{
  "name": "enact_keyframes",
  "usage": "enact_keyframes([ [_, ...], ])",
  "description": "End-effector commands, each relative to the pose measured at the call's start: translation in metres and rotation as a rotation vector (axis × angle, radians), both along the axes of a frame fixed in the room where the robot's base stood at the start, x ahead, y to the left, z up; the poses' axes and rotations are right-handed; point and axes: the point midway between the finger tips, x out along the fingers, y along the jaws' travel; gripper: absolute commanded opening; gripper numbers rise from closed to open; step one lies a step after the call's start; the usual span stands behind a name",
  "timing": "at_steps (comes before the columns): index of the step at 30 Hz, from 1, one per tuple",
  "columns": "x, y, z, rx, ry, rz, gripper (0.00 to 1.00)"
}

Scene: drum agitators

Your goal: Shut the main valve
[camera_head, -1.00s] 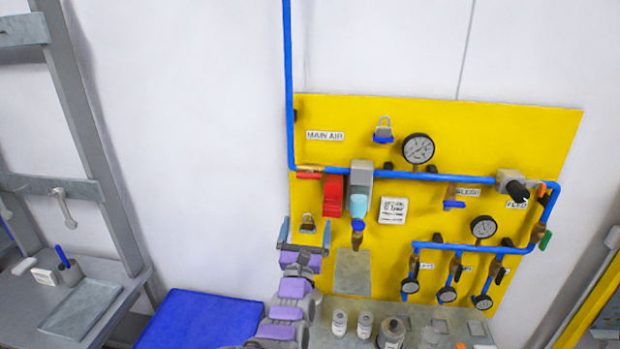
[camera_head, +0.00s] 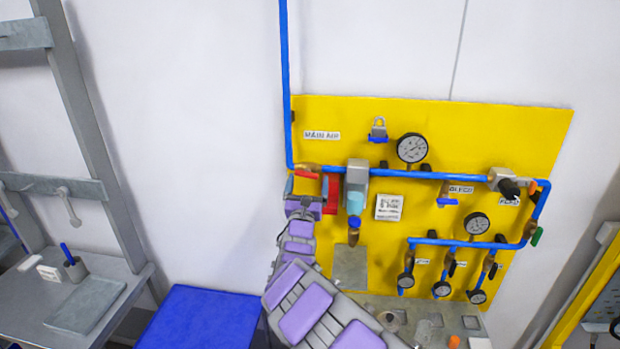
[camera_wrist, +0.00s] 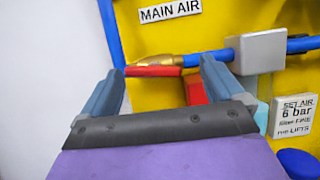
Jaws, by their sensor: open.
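The main valve (camera_wrist: 158,61) has a brass body in the blue pipe, just below the MAIN AIR label (camera_wrist: 169,12). Its red lever handle (camera_wrist: 153,71) lies roughly level, along the pipe. In the head view the handle (camera_head: 307,174) shows at the pipe's left bend, just above my gripper (camera_head: 305,190). In the wrist view my gripper (camera_wrist: 162,72) is open, with one blue-grey finger on each side of the handle's picture. Whether either finger touches the handle I cannot tell.
A red block (camera_head: 331,194) and a grey regulator unit (camera_head: 357,172) sit close right of the handle. A padlock (camera_head: 379,130) and gauge (camera_head: 412,148) are higher on the yellow panel (camera_head: 480,125). The white wall to the left is clear.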

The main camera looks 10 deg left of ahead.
Motion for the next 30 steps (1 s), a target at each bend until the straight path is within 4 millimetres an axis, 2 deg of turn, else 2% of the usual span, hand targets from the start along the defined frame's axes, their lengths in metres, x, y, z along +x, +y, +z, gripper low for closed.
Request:
enact_keyframes([
  [1,0.006,-0.005,0.008,0.01,-0.009,-0.009,1.0],
  [6,0.018,-0.003,0.009,0.007,-0.009,-0.011,1.0],
  [14,0.008,-0.008,0.015,0.007,-0.015,-0.007,1.0],
  [19,0.009,-0.012,0.014,0.009,-0.013,-0.007,0.85],
  [30,0.012,-0.006,0.01,0.007,-0.008,-0.009,0.5],
])
